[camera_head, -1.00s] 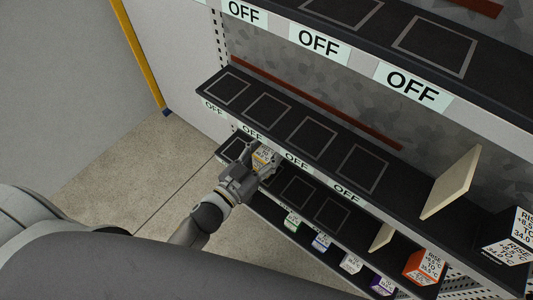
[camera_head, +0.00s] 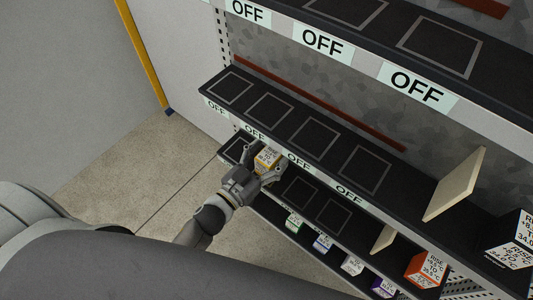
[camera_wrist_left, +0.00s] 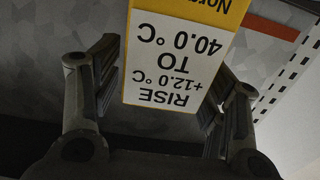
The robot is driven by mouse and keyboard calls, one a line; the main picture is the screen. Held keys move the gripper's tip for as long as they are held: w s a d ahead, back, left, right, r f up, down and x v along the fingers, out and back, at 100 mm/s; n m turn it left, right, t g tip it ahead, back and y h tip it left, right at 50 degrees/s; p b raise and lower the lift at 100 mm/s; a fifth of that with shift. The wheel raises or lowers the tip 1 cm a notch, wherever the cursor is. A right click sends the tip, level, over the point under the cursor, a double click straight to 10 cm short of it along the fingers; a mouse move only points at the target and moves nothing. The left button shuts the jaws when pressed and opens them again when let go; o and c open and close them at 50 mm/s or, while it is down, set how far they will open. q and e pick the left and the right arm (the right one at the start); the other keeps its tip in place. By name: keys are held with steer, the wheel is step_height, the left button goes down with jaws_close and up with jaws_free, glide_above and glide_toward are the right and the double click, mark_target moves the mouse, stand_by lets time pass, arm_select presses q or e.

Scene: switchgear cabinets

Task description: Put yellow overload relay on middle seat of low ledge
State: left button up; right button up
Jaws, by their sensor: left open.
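The yellow and white overload relay (camera_head: 266,160) stands at the low ledge (camera_head: 318,189), right of its leftmost outlined seat (camera_head: 237,150). My left gripper (camera_head: 265,163) is open, with its fingers on either side of the relay. The wrist view shows the relay's white label (camera_wrist_left: 170,75) and yellow band (camera_wrist_left: 195,12) between the spread fingers, with a gap at the left finger. The gripper and relay hide the seat there, so I cannot tell how exactly the relay sits in its outline. Two outlined seats to its right (camera_head: 300,192) (camera_head: 333,215) are empty. My right gripper is not in view.
A ledge (camera_head: 318,140) with empty outlined seats and OFF labels overhangs close above my gripper. A beige divider plate (camera_head: 455,184) and an orange relay (camera_head: 423,269) stand to the right. Small coloured blocks (camera_head: 322,242) line up lower down. Floor (camera_head: 130,200) is open at left.

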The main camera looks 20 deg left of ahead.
arm_select(q)
steer(key=shift+r, duration=0.15)
steer(key=b+v, duration=0.1)
steer(key=v, duration=1.1)
steer(key=shift+b, duration=0.4)
steer(key=s+a+f+n+g+y, duration=0.1)
steer(key=s+f+g+y, duration=0.15)
steer(key=f, duration=0.75)
steer(key=s+a+f+g+y, duration=0.1)
steer(key=s+a+f+g, duration=0.15)
steer(key=f, duration=0.85)
steer(key=s+f+n+g+y, duration=0.1)
steer(key=s+f+g, duration=0.15)
steer(key=f, duration=0.75)
steer(key=s+a+f+g+y, duration=0.1)
steer(key=s+f+g, duration=0.7)
steer(key=s+f, duration=0.8)
steer(key=s+a, duration=0.1)
steer(key=s, duration=0.1)
steer(key=shift+s+a+f+y, duration=0.2)
steer(key=shift+s+a+y, duration=0.1)
steer(key=shift+s+y, duration=0.05)
